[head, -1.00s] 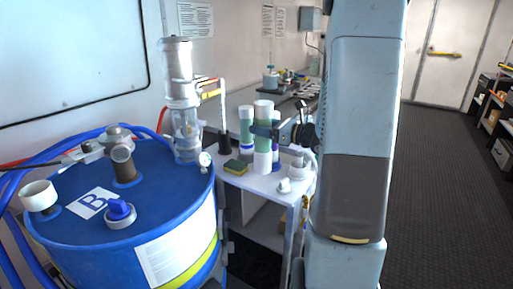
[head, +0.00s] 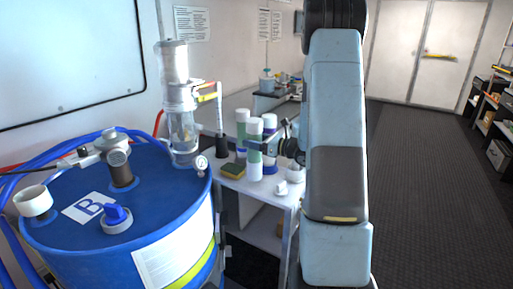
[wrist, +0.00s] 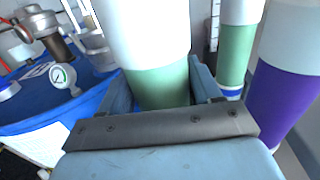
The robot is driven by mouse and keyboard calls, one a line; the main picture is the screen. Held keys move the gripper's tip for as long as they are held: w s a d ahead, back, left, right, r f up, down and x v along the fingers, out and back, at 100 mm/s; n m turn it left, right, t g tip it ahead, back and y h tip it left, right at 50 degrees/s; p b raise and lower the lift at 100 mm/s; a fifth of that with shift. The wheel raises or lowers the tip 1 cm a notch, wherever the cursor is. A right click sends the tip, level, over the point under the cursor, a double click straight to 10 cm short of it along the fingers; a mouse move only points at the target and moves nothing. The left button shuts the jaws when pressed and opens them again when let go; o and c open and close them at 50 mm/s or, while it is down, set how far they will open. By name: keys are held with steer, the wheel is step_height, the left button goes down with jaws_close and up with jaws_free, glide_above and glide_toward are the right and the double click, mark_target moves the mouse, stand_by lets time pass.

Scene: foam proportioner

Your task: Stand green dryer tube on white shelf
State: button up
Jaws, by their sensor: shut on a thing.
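The green dryer tube (head: 254,152), with white ends, is upright in my gripper (head: 258,142) over the white shelf (head: 277,195). Its lower end overlaps the shelf top in the head view; I cannot tell whether it touches. In the wrist view the green tube (wrist: 160,88) sits between the two fingers of my gripper (wrist: 160,92), and its lower end is hidden by the gripper. A purple tube (wrist: 285,95) stands to the right in the wrist view.
A small white item (head: 281,188) is near the shelf's front edge. The blue drum (head: 120,215) with a gauge (head: 201,163) stands close on the left. My arm hides the shelf's right side.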

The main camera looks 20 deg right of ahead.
step_height(320, 180, down, 3)
steer(key=shift+r, duration=0.1)
steer(key=o, duration=1.4)
steer(key=shift+c, duration=0.2)
steer(key=shift+s, duration=0.1)
